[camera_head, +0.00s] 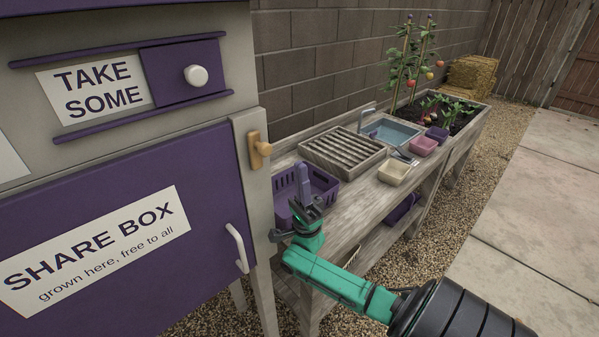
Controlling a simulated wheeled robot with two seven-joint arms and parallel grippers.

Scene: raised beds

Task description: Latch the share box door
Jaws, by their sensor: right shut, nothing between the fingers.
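The share box door (120,240) is a purple panel with a white sign, filling the lower left. It looks shut, its right edge against the pale frame post (255,190). A white bar handle (237,248) stands near that edge. A small wooden turn latch (259,150) is mounted on the post near the door's upper right corner. It stands roughly upright and appears to be on the post, not across the door. My right gripper (280,235) is shut and empty, right of the handle and below the latch, apart from both. My left gripper is not in view.
A wooden bench with a slatted tray (342,152), sink (390,132) and small tubs (394,172) runs back on the right. A purple basket (318,186) sits close behind my right gripper. Above the door is a purple sliding panel (185,72) with a white knob.

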